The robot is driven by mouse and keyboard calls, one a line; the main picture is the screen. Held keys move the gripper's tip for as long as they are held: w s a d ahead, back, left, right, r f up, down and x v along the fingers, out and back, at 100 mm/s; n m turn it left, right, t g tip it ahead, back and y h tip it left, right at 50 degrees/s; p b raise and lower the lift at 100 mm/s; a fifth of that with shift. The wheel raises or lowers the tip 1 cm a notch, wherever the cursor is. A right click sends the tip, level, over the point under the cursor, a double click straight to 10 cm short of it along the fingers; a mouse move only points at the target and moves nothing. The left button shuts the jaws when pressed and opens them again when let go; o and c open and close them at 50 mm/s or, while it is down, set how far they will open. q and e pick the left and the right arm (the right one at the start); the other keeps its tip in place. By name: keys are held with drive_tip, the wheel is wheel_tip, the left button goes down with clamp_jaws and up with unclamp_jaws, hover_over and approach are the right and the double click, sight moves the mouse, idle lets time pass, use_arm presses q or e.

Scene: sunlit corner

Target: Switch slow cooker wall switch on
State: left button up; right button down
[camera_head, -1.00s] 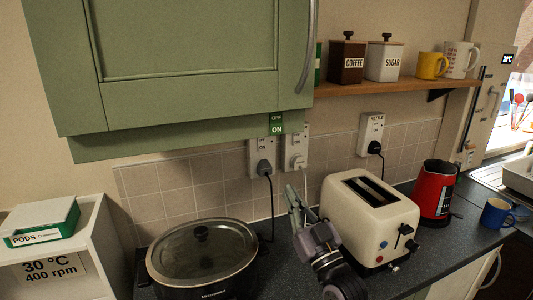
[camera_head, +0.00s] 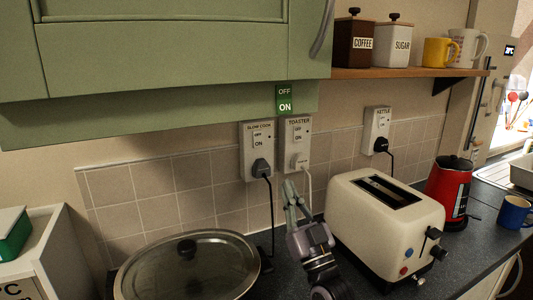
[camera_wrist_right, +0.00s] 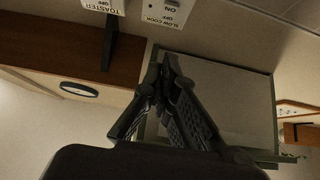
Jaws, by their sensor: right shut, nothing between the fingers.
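The slow cooker wall switch (camera_head: 258,137) is on a white wall plate with a "SLOW COOK" label, above a black plug. Its plate also shows at the top of the right wrist view (camera_wrist_right: 165,10). The toaster switch plate (camera_head: 297,132) is just to its right. My right gripper (camera_head: 289,188) points up in front of the wall, below and to the right of the slow cooker plate. It is shut and empty, apart from the switch. In the right wrist view its fingertips (camera_wrist_right: 166,60) lie together below the plate in the picture. My left gripper is not in view.
The green cupboard (camera_head: 165,50) with an OFF/ON sign (camera_head: 285,99) overhangs the plates. The slow cooker (camera_head: 188,268) stands left of my gripper, the cream toaster (camera_head: 385,222) right of it. A red kettle (camera_head: 449,192) and shelf (camera_head: 410,72) are further right. Plug cords hang nearby.

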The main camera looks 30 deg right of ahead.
drive_tip(key=p, duration=0.4)
approach(260, 134)
wheel_tip(260, 134, up, 4)
drive_tip(key=shift+w+d+f, duration=0.1)
drive_tip(key=shift+w+f, duration=0.2)
drive_tip(key=shift+w, duration=0.6)
drive_tip(key=shift+w+d+f, duration=0.1)
drive_tip(key=shift+w+f, duration=0.15)
drive_tip(key=shift+w, duration=0.65)
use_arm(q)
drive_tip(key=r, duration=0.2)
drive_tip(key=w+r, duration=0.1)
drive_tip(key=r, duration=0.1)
